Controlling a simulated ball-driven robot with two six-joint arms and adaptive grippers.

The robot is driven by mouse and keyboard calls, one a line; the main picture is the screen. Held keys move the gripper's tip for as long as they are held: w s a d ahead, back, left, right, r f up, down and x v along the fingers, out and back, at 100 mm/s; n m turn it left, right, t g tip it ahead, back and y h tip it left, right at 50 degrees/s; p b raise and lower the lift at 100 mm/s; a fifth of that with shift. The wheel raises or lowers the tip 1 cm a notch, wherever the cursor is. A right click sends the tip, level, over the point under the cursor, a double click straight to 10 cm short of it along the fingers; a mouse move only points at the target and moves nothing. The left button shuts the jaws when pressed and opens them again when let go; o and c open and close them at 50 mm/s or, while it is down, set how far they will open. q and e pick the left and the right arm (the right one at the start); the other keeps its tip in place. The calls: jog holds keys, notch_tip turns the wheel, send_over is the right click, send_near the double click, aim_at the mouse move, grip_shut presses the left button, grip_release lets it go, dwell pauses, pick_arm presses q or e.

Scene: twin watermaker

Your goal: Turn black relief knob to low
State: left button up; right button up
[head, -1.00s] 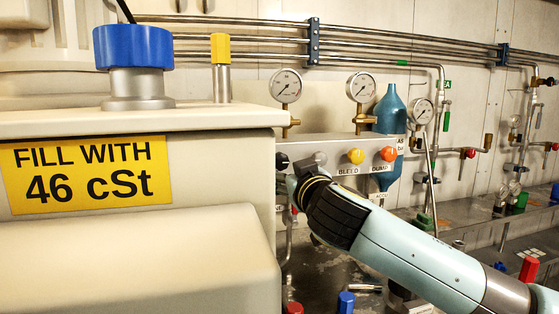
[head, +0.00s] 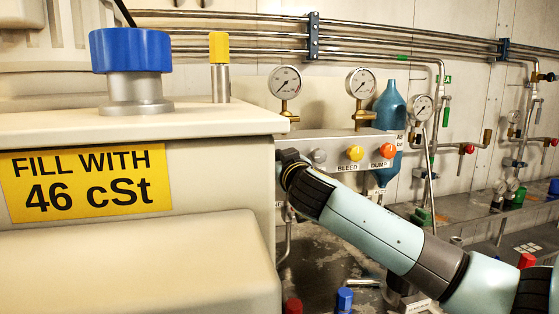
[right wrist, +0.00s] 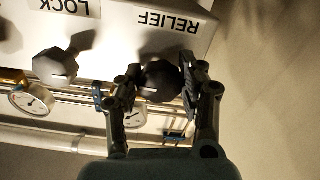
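The black relief knob (right wrist: 161,82) shows in the right wrist view, where the panel is upside down, below the word RELIEF. My right gripper (right wrist: 160,84) has one finger on each side of it. The right finger looks very close to the knob or against it; whether the left finger touches is unclear. The knob's pointer and any low mark cannot be made out. In the head view my right arm comes in from the right, and its gripper (head: 288,162) is at the panel's left end, hiding the knob. My left gripper is not in view.
The grey lock knob (right wrist: 57,66) is beside the relief knob, with the yellow bleed knob (head: 354,153) and red dump knob (head: 387,151) farther right on the panel. The beige tank housing (head: 225,175) stands close on the left. Gauges (head: 285,82) sit above.

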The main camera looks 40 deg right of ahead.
jog(key=c, duration=0.6)
jog(key=shift+n, duration=0.3)
jog(key=n+p, duration=0.1)
jog(key=n, duration=0.1)
jog(key=shift+n, duration=0.4)
jog(key=n+p, duration=0.1)
jog(key=n, duration=0.2)
jog(key=shift+n, duration=0.4)
jog(key=n+p, duration=0.2)
jog(key=n, duration=0.4)
jog(key=shift+r+p, duration=0.1)
jog(key=shift+p, duration=0.3)
jog(key=n+p, duration=0.2)
jog(key=n, duration=0.3)
jog(key=shift+s, duration=0.1)
